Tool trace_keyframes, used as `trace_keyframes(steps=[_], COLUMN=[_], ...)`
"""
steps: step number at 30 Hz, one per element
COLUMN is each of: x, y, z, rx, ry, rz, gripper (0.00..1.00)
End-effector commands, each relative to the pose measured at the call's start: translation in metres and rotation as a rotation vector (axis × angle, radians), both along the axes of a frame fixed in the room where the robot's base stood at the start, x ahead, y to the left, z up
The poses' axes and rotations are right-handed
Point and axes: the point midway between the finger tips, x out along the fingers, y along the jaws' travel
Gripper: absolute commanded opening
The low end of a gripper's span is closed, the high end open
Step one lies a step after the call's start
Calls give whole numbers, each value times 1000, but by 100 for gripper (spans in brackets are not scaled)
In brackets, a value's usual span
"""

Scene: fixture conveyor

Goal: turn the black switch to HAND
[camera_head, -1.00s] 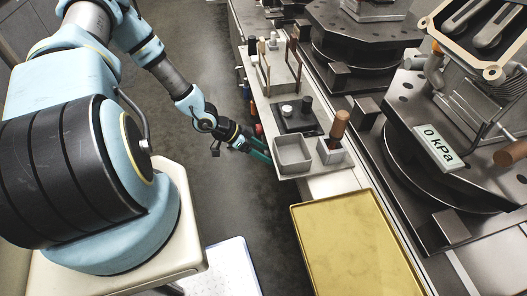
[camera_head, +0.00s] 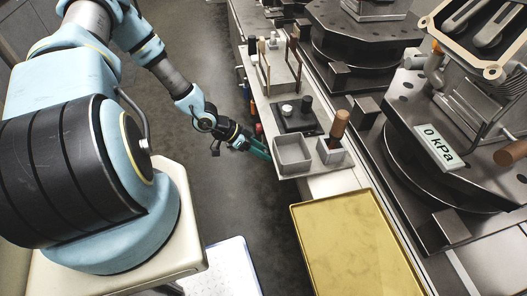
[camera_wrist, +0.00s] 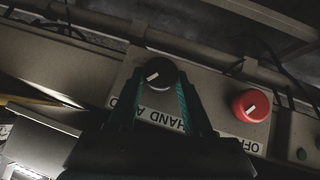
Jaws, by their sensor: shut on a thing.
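The black switch (camera_wrist: 165,69) is a round knob with a white pointer line, on a grey panel in the wrist view. Its pointer line slants between lower left and upper right. My gripper (camera_wrist: 158,82) has its green-edged fingers on either side of the knob and is shut on it. Below the knob is a white label strip (camera_wrist: 172,122) showing HAND and part of another word, upside down; my gripper hides some of it. In the head view my gripper (camera_head: 260,149) reaches the left side of the bench, and the switch is hidden there.
A red knob (camera_wrist: 250,105) with a white pointer sits right of the black switch, with an upside-down label below. The bench top holds a grey open box (camera_head: 293,168); a yellow tray (camera_head: 298,235) lies in front.

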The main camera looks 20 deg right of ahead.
Motion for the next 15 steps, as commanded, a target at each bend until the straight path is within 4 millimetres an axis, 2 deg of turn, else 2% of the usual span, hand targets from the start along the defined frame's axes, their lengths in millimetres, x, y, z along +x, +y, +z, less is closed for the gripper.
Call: trace_keyframes(steps=[15], x=[4], y=[-2], z=[-2], rx=[19], ry=[147], rz=[-4], gripper=[0])
